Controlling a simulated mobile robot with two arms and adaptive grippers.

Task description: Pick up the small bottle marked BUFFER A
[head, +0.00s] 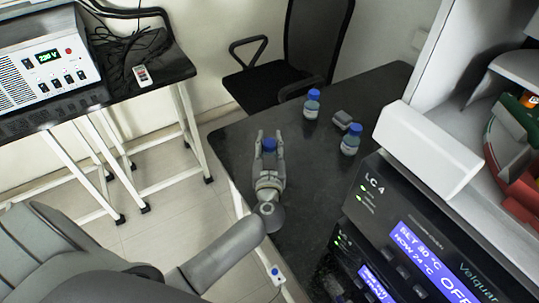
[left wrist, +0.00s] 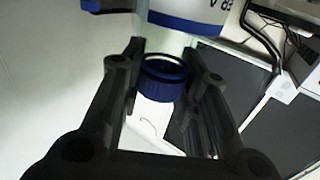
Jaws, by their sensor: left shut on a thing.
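My left gripper (head: 268,146) points away over the left part of the dark table, its fingers on both sides of a small blue-capped bottle (head: 269,145). It is shut on this bottle; I cannot tell if the bottle touches the table. In the left wrist view, a blue cap or ring (left wrist: 163,80) shows between the fingers. Above it is a cut-off white label (left wrist: 190,10) with a blue edge and upside-down letters like "ER A"; I cannot tell for sure if it belongs to the held bottle. My right gripper is not in view.
Two other blue-capped bottles stand on the table (head: 300,160): one farther back (head: 312,104), one to the right (head: 350,141). A small grey object (head: 342,119) lies between them. LC 4 instruments (head: 420,245) stand at right, a chair (head: 290,60) behind.

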